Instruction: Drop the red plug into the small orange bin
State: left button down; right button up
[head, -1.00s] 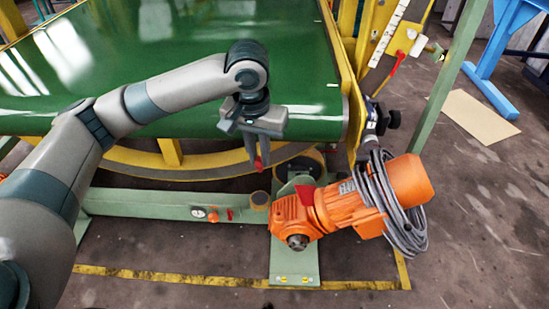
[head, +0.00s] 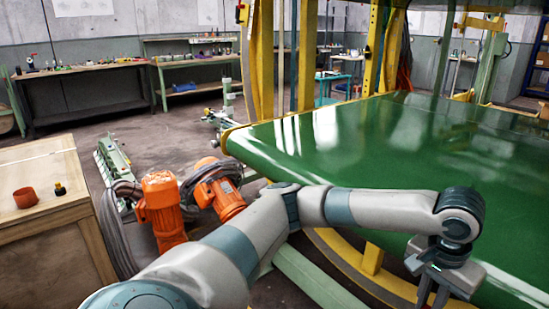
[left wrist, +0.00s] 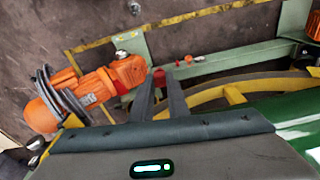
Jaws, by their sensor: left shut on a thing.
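My left gripper (head: 432,292) hangs at the lower right of the head view, over the edge of the green belt. In the left wrist view the left gripper (left wrist: 159,84) is shut on the red plug (left wrist: 158,75), a small red piece between its fingertips. The plug cannot be made out in the head view. The small orange bin (head: 24,197) is a round open cup. It stands upright on a wooden crate at the far left, well away from the gripper. Its inside is mostly hidden. My right gripper is not in view.
The wooden crate (head: 85,235) also bears a small dark-and-yellow object (head: 60,188). Orange motors (head: 160,205) with grey cables stand between the crate and the green belt (head: 340,150). Workbenches line the back wall. Open floor lies behind the crate.

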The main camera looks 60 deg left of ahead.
aim_at(26, 204)
jog(key=u, duration=3.4)
